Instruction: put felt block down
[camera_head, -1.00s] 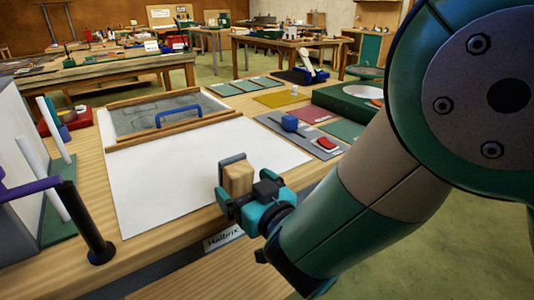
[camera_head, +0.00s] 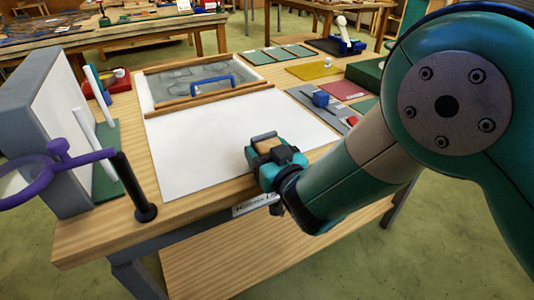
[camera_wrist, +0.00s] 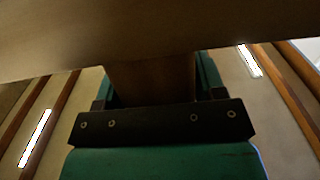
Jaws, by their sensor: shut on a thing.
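The felt block (camera_head: 266,146), a tan wooden block with a grey layer along its far side, is held in my gripper (camera_head: 271,150) at the front right edge of the white sheet. The gripper is shut on it and hides most of it. I cannot tell whether its underside touches the sheet. In the wrist view a brown part of the block (camera_wrist: 150,80) shows between the jaws, under a broad brown surface that I cannot identify for sure.
The white sheet (camera_head: 225,135) is bare left of my gripper. A black post (camera_head: 132,185) and white rods stand left.

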